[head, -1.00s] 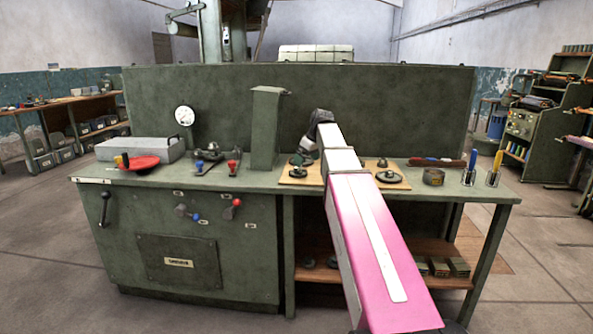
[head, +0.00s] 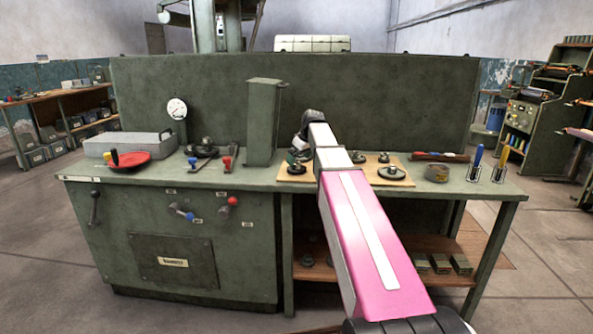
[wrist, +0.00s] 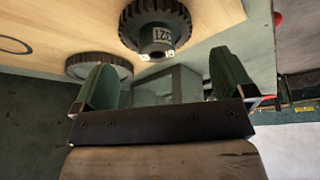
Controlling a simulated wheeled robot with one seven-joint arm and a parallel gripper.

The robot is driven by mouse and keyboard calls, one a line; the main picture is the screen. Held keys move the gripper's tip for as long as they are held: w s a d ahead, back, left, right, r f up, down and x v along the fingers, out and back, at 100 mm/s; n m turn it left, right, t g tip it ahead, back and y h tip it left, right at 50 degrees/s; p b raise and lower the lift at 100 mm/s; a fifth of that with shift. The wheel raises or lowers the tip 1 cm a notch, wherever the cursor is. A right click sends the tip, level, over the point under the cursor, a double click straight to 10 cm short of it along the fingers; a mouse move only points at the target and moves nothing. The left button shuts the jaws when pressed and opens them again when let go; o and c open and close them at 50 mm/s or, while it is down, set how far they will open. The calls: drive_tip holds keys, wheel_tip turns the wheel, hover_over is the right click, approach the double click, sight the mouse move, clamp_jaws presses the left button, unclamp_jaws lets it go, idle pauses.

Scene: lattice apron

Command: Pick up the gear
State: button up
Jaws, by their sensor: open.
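Several dark gears are on a wooden board on the green bench. One gear (head: 297,168) lies at the board's left end, just below my gripper in the head view. In the wrist view, a dark toothed gear (wrist: 157,28) with a hub and a label reading 32T is at the top centre, beyond the fingertips. Another gear (wrist: 98,66) lies to its left, partly behind the left finger. A wider gear (head: 393,172) is at the board's right. My gripper (wrist: 165,80) is open, with nothing between its fingers. The task does not say which gear is meant.
A green post (head: 263,122) stands just left of the board. A back panel (head: 400,110) rises behind the bench. A tin (head: 437,173) and tool holders (head: 499,173) stand at the right.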

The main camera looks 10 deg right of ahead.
sight(297, 162)
drive_tip(key=x, duration=0.5)
drive_tip(key=shift+w+d, duration=0.1)
drive_tip(key=shift+d, duration=0.1)
drive_tip(key=c, duration=1.1)
drive_tip(key=shift+c, duration=0.2)
drive_tip(key=shift+r, duration=0.1)
drive_tip(key=shift+r, duration=0.55)
drive_tip(key=r, duration=0.2)
drive_tip(key=a+r, duration=0.1)
drive_tip(key=shift+s+r, duration=0.3)
drive_tip(key=shift+s, duration=0.05)
drive_tip(key=s+a+r, duration=0.5)
drive_tip(key=a+r, duration=0.1)
drive_tip(key=a, duration=0.3)
drive_tip(key=shift+s+r, duration=0.15)
drive_tip(key=shift+s, duration=0.05)
